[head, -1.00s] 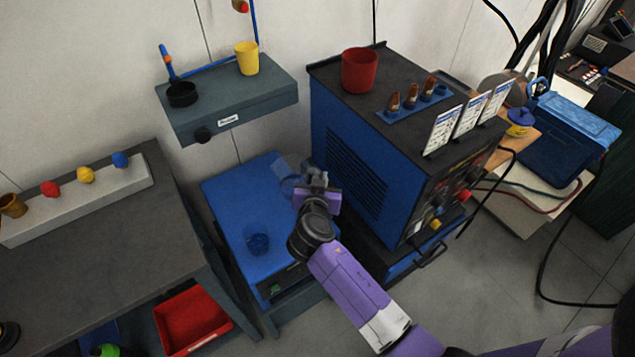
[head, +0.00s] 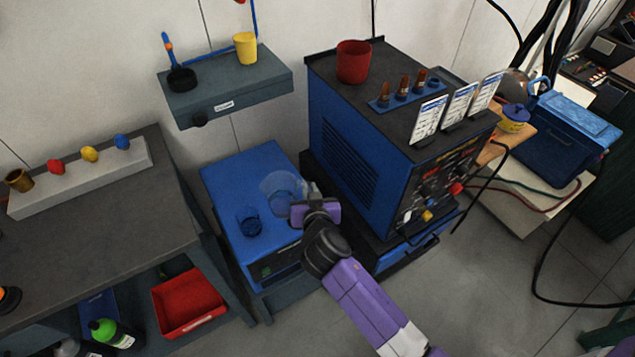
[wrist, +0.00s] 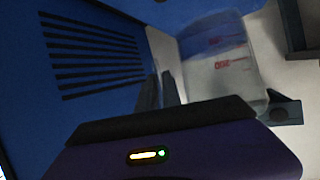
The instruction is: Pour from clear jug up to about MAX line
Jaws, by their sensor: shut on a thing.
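The clear jug (head: 283,186) is held over the blue-topped bench unit (head: 222,180). My gripper (head: 304,203) is shut on its right side. In the wrist view the jug (wrist: 222,70) shows red graduation marks, and the dark fingers (wrist: 168,92) lie beside it. A small see-through cup (head: 249,222) that looks blue stands upright on the blue top, left of and nearer than the jug. No stream shows between them. I cannot make out a MAX line, the liquid level in either vessel, or the jug's exact tilt.
A blue welding machine (head: 350,150) stands close on the right, with a red cup (head: 354,62) on top. A grey wall shelf (head: 225,98) behind holds a yellow cup (head: 245,47) and a black pan. The grey bench (head: 100,225) is at left.

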